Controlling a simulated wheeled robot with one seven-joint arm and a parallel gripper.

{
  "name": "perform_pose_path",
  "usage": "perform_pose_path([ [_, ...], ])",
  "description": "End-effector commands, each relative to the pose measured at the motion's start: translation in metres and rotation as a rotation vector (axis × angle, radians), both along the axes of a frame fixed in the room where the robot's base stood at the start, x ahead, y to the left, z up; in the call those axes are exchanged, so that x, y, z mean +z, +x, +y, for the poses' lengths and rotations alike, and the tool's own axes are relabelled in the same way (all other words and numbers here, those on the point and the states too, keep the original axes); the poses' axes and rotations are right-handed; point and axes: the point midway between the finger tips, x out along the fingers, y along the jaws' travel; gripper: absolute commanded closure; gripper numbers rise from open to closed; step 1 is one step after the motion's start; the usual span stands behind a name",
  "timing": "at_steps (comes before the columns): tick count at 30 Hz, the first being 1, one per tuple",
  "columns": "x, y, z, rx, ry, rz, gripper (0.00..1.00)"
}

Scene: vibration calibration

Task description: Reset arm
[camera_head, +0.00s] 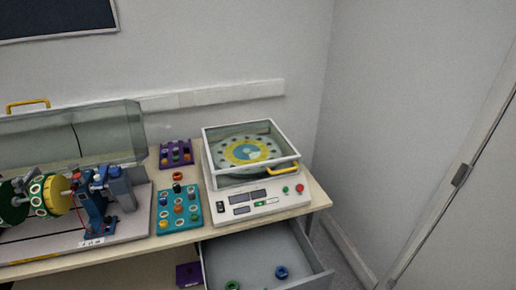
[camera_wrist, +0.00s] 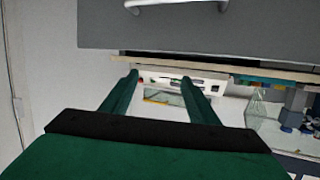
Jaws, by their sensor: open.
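My gripper (camera_wrist: 160,77) shows in the wrist view as two green fingers set well apart on a black bar. It is open, and nothing is between the fingers. The wrist view is upside down, with a grey drawer front (camera_wrist: 195,28) and its pale handle across the top. The fingers appear just below the table edge in that picture. My arm and gripper do not show in the head view.
In the head view, the drawer (camera_head: 322,272) stands open, holding a blue ring (camera_head: 281,272) and a green ring (camera_head: 232,285). On the table are a lidded white machine (camera_head: 262,208), a teal tray (camera_head: 164,226), a purple tray (camera_head: 164,163) and a rotor rig (camera_head: 98,205).

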Motion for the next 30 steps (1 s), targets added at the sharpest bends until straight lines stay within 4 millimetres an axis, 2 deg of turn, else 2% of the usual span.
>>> perform_pose_path([
  [1, -0.007, -0.020, -0.001, 0.021, -0.018, 0.014, 0.46],
  [9, -0.017, -0.117, 0.015, 0.129, -0.074, 0.034, 0.46],
  [14, -0.009, -0.172, 0.029, 0.157, -0.077, 0.030, 0.46],
  [18, 0.006, -0.215, 0.043, 0.153, -0.071, 0.017, 0.46],
  [24, 0.031, -0.255, 0.056, 0.119, -0.061, -0.006, 0.46],
  [30, 0.044, -0.269, 0.061, 0.095, -0.056, -0.021, 0.46],
])
